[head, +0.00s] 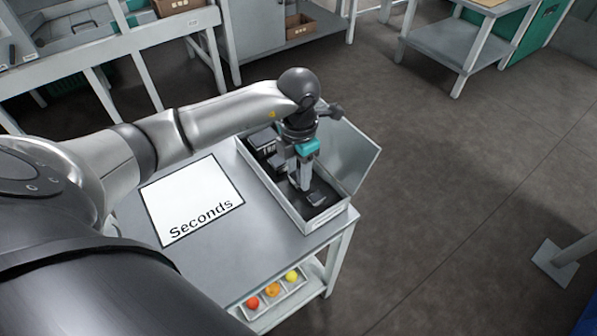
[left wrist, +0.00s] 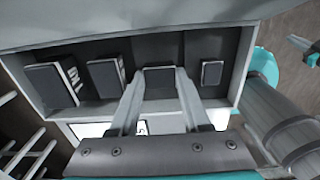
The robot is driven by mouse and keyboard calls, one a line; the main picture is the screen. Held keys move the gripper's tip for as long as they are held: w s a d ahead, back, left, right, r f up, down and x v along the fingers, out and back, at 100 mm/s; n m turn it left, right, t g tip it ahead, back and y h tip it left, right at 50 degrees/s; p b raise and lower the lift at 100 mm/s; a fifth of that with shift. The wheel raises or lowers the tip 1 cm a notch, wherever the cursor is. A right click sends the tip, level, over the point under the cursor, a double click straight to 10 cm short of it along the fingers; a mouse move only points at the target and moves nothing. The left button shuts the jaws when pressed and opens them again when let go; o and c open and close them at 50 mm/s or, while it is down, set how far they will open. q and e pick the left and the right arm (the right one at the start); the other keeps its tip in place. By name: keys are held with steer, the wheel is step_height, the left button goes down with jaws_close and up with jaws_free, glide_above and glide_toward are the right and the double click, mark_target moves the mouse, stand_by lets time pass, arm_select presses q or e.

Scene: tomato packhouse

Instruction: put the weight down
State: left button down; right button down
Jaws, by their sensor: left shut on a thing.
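My left gripper (head: 303,187) reaches down into an open grey box (head: 319,222) on the table. It is shut on a dark block-shaped weight, which shows between the fingertips in the left wrist view (left wrist: 159,83). In the head view the fingers mostly hide this weight. I cannot tell whether it touches the box floor. Other dark weights stand in the box: a large one with white lettering (left wrist: 52,85), a middle one (left wrist: 104,79) and a small one (left wrist: 212,73). The held weight is between the middle and small ones.
The box's raised lid (head: 347,155) stands along its right side. A white "Seconds" mat (head: 190,195) lies empty on the grey table (head: 262,240) left of the box. A tray with tomatoes (head: 272,290) is on the lower shelf. Benches stand at the back.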

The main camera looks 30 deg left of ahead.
mark_target(299, 176)
arm_select(q)
steer(key=shift+f, duration=0.15)
steer(key=shift+c, duration=1.8)
jaws_free()
arm_select(e)
steer(key=shift+w+r, duration=0.1)
steer(key=shift+w, duration=0.05)
arm_select(q)
step_height(299, 176, up, 12)
steer(key=p, duration=0.3)
steer(key=shift+r+p, duration=0.2)
steer(key=shift+p, duration=0.2)
arm_select(e)
steer(key=s+d+f, duration=0.1)
steer(key=s+d, duration=0.3)
steer(key=s, duration=0.2)
steer(key=shift+s+f, duration=0.25)
steer(key=shift+s, duration=0.05)
steer(key=shift+a, duration=0.1)
